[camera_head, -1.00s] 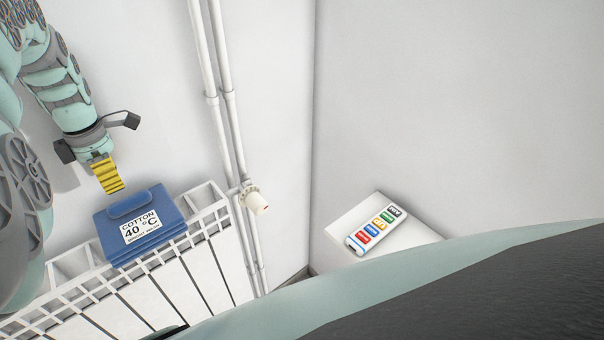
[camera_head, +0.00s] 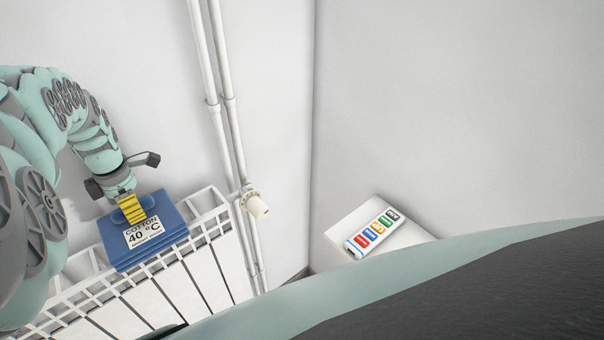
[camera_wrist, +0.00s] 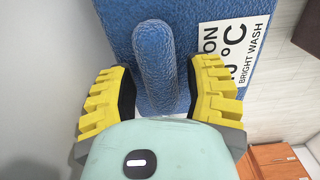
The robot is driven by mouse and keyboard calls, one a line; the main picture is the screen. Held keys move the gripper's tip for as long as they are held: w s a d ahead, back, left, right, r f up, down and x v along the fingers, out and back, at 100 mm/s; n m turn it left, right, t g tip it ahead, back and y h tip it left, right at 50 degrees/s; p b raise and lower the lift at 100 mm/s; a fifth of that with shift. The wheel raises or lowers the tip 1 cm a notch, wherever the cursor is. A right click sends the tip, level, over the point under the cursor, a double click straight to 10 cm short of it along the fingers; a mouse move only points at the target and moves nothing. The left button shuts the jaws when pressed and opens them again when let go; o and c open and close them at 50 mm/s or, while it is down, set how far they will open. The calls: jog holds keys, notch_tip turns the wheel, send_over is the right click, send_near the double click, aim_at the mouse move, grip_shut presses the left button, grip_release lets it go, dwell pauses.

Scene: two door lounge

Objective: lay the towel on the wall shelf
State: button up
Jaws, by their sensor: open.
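The towel (camera_head: 163,248) is a blue folded stack with a white "COTTON 40 °C" label and a raised rounded ridge on top. It lies on top of the white radiator in the head view. My gripper (camera_head: 131,208) is over the towel's ridge there. In the wrist view, the towel (camera_wrist: 205,25) fills the upper middle. My gripper's yellow fingers (camera_wrist: 160,95) are apart, one on each side of the ridge (camera_wrist: 154,60), with gaps between them and it.
The white radiator (camera_head: 205,275) has an open grille top. White pipes with a valve (camera_head: 255,205) stand right of it. A small white surface (camera_head: 408,238) in the corner holds a remote-like object with coloured labels (camera_head: 373,234). Brown boxes (camera_wrist: 272,160) show low in the wrist view.

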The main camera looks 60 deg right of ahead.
jog(key=shift+a+f, duration=0.1)
jog(key=shift+f, duration=0.05)
grip_shut()
dwell(0.5)
